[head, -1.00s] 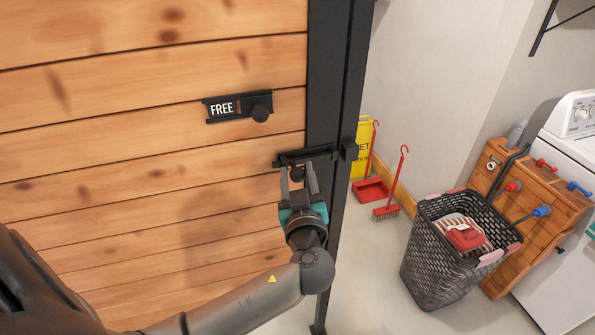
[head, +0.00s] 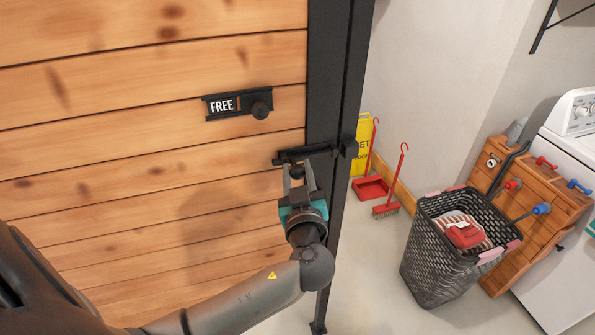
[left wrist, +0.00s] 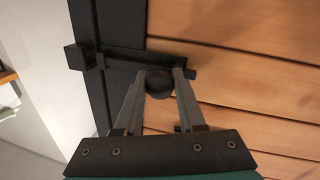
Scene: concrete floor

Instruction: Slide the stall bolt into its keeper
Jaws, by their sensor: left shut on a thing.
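The black stall bolt (head: 304,153) lies across the right edge of the wooden door, with a round knob (head: 297,172) below its bar. The black keeper (head: 349,148) is on the dark post to the right. In the left wrist view the keeper (left wrist: 77,58) is at the left end of the bar. I cannot tell whether the bar's tip is inside it. My left gripper (head: 298,169) is shut on the bolt's knob. The left wrist view shows the knob (left wrist: 159,84) between the two fingers. My right gripper is not in view.
A sign plate (head: 223,105) reading FREE, with its own knob, is on the door above the bolt. Right of the post are a red dustpan (head: 370,188), a red brush (head: 386,210), a yellow sign (head: 361,150) and a laundry basket (head: 440,255). Floor shows between post and basket.

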